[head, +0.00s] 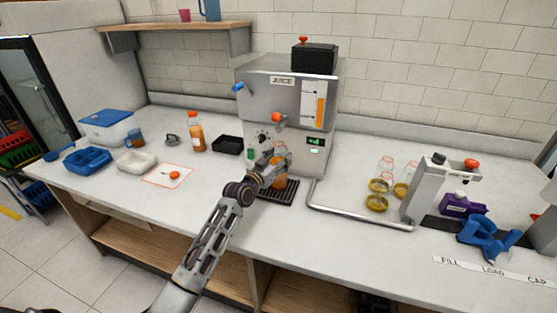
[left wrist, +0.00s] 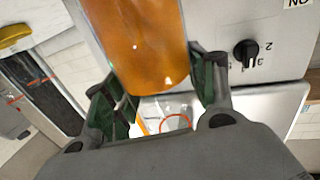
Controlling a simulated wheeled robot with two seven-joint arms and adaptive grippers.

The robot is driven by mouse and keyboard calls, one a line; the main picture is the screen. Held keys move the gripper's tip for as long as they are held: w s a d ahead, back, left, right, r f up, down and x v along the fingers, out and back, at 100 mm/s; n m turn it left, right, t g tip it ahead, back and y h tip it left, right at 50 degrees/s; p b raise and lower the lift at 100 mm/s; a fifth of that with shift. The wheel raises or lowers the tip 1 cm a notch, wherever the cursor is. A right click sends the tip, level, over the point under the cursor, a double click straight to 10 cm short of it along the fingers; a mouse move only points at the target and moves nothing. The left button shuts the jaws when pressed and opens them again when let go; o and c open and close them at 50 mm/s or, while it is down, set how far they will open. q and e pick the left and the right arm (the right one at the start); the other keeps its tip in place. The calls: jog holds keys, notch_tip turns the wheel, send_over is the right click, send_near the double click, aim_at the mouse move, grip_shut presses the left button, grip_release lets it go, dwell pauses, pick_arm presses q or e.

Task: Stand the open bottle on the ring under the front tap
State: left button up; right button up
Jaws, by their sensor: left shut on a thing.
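The juicer (head: 285,95) stands at the middle of the counter, with a dark drip tray (head: 290,196) at its foot. My left gripper (head: 270,172) is in front of the juicer, below its front tap (head: 279,118). It is shut on a bottle (head: 279,182) of orange juice. In the left wrist view the bottle (left wrist: 150,45) fills the space between the green finger pads of the gripper (left wrist: 165,85). The bottle is over the tray; whether it touches it I cannot tell. The ring under the tap is not clearly visible. My right gripper is out of view.
A capped juice bottle (head: 196,134) and a black bin (head: 228,145) stand left of the juicer. A metal rail (head: 360,218) runs at its right. Farther right are clear bottles (head: 385,167), yellow rings (head: 376,203) and a grey capping stand (head: 425,190). The front counter is mostly clear.

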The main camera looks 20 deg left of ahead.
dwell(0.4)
pick_arm(q)
jog(key=o, duration=0.8)
jog(key=shift+f, duration=0.2)
jog(key=o, duration=0.5)
jog(key=shift+c, duration=0.2)
jog(key=shift+r, duration=0.2)
jog(key=v, duration=1.2)
